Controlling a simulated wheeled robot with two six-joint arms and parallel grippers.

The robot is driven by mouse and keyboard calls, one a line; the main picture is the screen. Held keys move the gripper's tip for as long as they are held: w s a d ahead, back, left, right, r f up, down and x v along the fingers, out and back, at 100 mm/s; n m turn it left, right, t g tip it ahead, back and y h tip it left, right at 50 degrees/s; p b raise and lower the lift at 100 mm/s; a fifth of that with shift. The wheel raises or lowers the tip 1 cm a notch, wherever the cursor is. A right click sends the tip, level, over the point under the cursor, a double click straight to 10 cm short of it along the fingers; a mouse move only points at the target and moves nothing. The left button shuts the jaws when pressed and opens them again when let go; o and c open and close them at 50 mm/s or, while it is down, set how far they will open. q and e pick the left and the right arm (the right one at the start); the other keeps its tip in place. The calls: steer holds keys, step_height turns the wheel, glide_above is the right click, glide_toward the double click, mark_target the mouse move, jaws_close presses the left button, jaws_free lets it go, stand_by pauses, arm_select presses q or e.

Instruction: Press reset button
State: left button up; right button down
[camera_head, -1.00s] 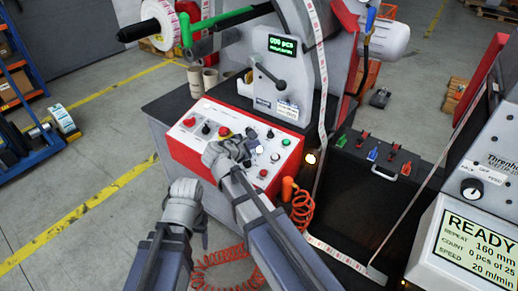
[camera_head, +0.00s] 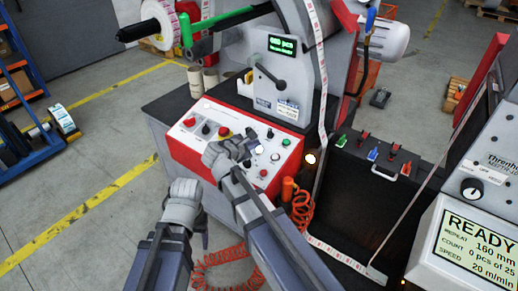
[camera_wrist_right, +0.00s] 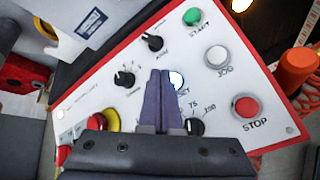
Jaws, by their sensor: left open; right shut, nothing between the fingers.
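The reset button (camera_wrist_right: 176,79) is a round white button with a blue edge on the white control panel, partly covered by my right gripper; part of its label, "SET", shows below it. It also shows in the head view as a small pale spot (camera_head: 259,150). My right gripper (camera_wrist_right: 160,73) is shut and empty, its dark fingertips just left of the button in the wrist view. I cannot tell whether they touch it. My left gripper (camera_head: 203,226) is open and empty, low in front of the machine, apart from the panel.
Near the button are a green START button (camera_wrist_right: 192,17), a white JOG button (camera_wrist_right: 217,55), a red STOP button (camera_wrist_right: 246,107) and black knobs (camera_wrist_right: 125,79). A yellow-ringed red emergency stop (camera_head: 223,132) sits left. An orange coiled hose (camera_head: 301,206) hangs right of my right arm.

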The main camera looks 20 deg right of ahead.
steer(key=shift+f, duration=0.1)
steer(key=shift+d+f+b, duration=0.1)
steer(key=shift+f+b, duration=0.25)
steer(key=shift+b, duration=0.05)
steer(key=shift+w+f+b, duration=0.1)
steer(key=shift+f+b, duration=0.3)
steer(key=shift+b, duration=0.05)
stand_by(0.6)
steer(key=shift+r, duration=0.1)
steer(key=shift+r+p, duration=0.75)
steer(key=shift+p, duration=0.1)
steer(key=r+p, duration=0.1)
steer(key=a+r+p, duration=0.1)
steer(key=r+p, duration=0.1)
steer(key=s+r+p, duration=0.1)
steer(key=shift+a+r+p, duration=0.15)
steer(key=shift+r+p, duration=0.25)
